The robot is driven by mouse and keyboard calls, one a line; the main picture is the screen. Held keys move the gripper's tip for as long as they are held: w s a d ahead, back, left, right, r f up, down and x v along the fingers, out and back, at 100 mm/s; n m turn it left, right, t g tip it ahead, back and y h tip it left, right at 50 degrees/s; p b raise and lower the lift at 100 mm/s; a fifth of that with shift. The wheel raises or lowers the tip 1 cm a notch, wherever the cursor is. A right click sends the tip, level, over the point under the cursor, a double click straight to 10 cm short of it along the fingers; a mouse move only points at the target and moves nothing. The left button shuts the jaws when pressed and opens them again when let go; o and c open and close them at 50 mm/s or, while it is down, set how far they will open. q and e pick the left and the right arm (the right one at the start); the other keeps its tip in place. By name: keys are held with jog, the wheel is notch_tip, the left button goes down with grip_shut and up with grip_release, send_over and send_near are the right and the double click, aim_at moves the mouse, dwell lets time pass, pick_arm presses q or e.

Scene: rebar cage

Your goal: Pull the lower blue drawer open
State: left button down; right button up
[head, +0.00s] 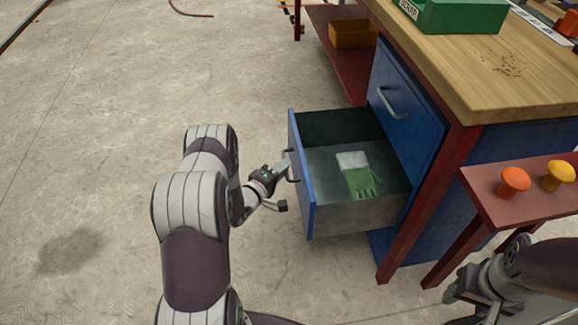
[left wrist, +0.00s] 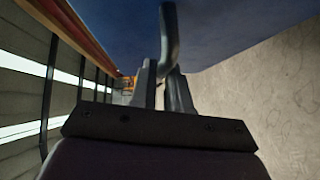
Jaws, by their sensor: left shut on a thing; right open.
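The lower blue drawer (head: 302,178) stands pulled out from the blue cabinet under the workbench. Its inside shows from above, with a green and white glove (head: 358,175) lying on the drawer floor. My left gripper (head: 286,170) is at the outer face of the drawer front, shut on the drawer handle (head: 292,168). In the left wrist view the handle (left wrist: 169,40) rises between the two fingers (left wrist: 162,88) against the blue front. My right gripper (head: 478,295) is at the lower right, apart from the drawer; its fingers are only partly visible.
The upper blue drawer (head: 405,105) is closed above. The wooden bench top (head: 490,70) carries a green box (head: 460,15). A small red table (head: 500,207) with orange and yellow knobs (head: 515,181) stands at the right. The floor at left is clear.

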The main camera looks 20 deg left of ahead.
pick_arm(q)
jog(key=shift+s, duration=0.1)
jog(key=c, duration=1.2)
grip_release()
jog(key=shift+o, duration=0.2)
jog(key=p+v, duration=0.4)
jog(key=v, duration=0.8)
jog(key=shift+s+p, duration=0.35)
jog(key=shift+a, duration=0.2)
